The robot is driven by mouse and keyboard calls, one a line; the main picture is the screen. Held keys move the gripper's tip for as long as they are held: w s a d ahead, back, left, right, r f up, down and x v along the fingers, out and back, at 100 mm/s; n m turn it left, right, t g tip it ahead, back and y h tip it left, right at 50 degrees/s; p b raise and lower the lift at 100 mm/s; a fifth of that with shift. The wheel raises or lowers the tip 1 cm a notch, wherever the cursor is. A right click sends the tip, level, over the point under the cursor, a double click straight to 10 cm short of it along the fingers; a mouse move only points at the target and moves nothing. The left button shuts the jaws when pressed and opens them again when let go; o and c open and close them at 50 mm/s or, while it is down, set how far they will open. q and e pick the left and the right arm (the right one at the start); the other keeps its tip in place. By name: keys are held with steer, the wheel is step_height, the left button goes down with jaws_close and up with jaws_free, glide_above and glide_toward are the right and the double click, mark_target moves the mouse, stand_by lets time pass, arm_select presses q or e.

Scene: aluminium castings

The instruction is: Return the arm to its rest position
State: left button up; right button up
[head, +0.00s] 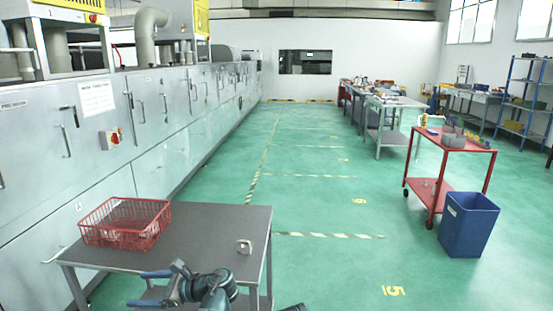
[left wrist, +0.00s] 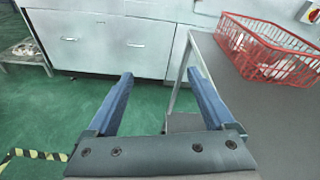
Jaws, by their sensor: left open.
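My left gripper (head: 150,288) is at the near edge of the grey table (head: 200,220) in the head view, pointing left. Its two blue fingers are spread wide in the left wrist view (left wrist: 158,76), with nothing between them. Beyond the fingers, that view shows the green floor, a table leg and grey cabinet fronts. My right gripper does not show in either view.
A red wire basket (head: 126,222) stands at the table's left; it also shows in the left wrist view (left wrist: 265,50). A small metal casting (head: 243,246) lies at the table's right. A blue bin (head: 468,225) and red cart (head: 432,185) stand right. The middle aisle is clear.

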arm_select(q)
steer(key=s+d+f+n+g+h, duration=0.1)
steer(key=s+d+f+n+h, duration=0.4)
steer(key=d, duration=0.4)
steer(key=s+d+f+n+h, duration=0.35)
steer(key=d+f, duration=0.35)
steer(key=d, duration=0.3)
steer(key=s+d+f+n+g+h, duration=0.1)
steer(key=s+d+f+n+h, duration=0.4)
steer(key=d, duration=0.4)
step_height(320, 180, up, 14)
steer(key=w+p, duration=0.1)
steer(key=p, duration=1.3)
steer(key=shift+f+m+h, duration=0.15)
steer(key=shift+m+h, duration=0.2)
steer(key=shift+h, duration=0.1)
